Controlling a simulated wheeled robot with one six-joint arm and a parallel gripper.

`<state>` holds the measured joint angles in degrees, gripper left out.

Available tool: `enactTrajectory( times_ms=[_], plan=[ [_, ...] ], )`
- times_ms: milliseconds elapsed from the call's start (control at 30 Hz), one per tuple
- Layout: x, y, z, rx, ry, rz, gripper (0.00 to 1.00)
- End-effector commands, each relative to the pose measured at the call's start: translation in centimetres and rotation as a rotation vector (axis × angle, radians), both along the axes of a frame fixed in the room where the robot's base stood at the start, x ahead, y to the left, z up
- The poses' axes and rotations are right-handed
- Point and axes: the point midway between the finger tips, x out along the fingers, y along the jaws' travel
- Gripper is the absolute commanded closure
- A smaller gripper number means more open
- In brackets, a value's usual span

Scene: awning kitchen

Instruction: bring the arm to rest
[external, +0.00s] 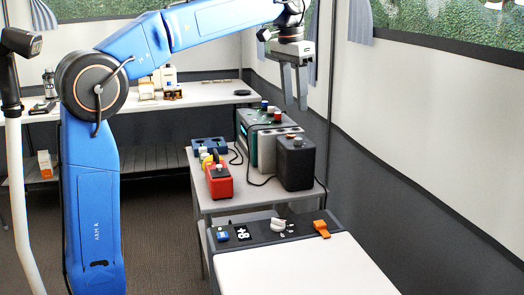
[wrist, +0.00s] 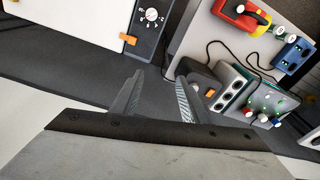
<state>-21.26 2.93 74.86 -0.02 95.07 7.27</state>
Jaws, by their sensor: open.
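My blue arm reaches up and across the external view, raised over the room. My gripper (external: 296,106) hangs from its end, pointing down, high in front of the wall and above the small grey table. Its two fingers are apart with nothing between them. In the wrist view the gripper (wrist: 158,90) also shows open and empty, with the dark grey floor or wall panel behind the fingers. No object touches the fingers in either view.
Below stands a grey table (external: 206,200) with a red device (external: 219,182), a black box (external: 295,163) and a teal unit (external: 262,128). In front is a white-topped counter (external: 305,270) with a dark control strip and orange lever (external: 321,228). A back table (external: 205,95) holds small items.

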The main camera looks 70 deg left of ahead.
Motion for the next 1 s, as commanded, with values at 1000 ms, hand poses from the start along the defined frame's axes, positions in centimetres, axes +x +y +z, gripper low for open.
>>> enactTrajectory(
  times_ms=[1000],
  plan=[
    [-24.5, -18.4, -21.0, 0.027, -0.226, -0.192, 0.59]
  ],
)
